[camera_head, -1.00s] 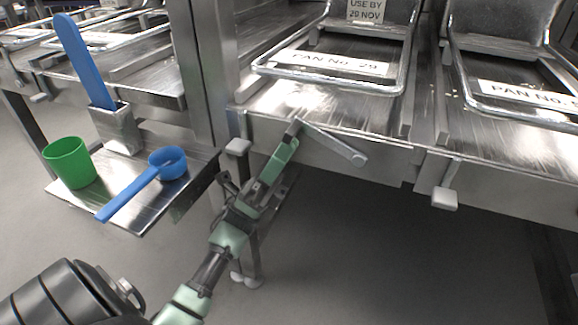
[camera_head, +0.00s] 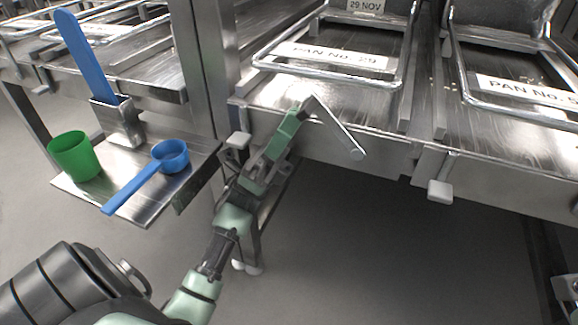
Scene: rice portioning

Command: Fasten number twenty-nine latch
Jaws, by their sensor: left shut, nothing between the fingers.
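The pan labelled "PAN No. 29" has a white label (camera_head: 338,57) and a wire rim, on a steel shelf. A grey metal latch bar (camera_head: 336,128) is at the front edge below it. The bar slants from its upper left end down to a rounded lower right end. My left gripper (camera_head: 300,108) is shut and empty, with its fingertips at the bar's upper left end; whether they touch cannot be told. My right gripper is not in view.
A side tray (camera_head: 128,208) holds a green cup (camera_head: 75,157) and a blue scoop (camera_head: 150,178). A blue paddle (camera_head: 84,55) stands in a metal holder. Below the shelf is open floor.

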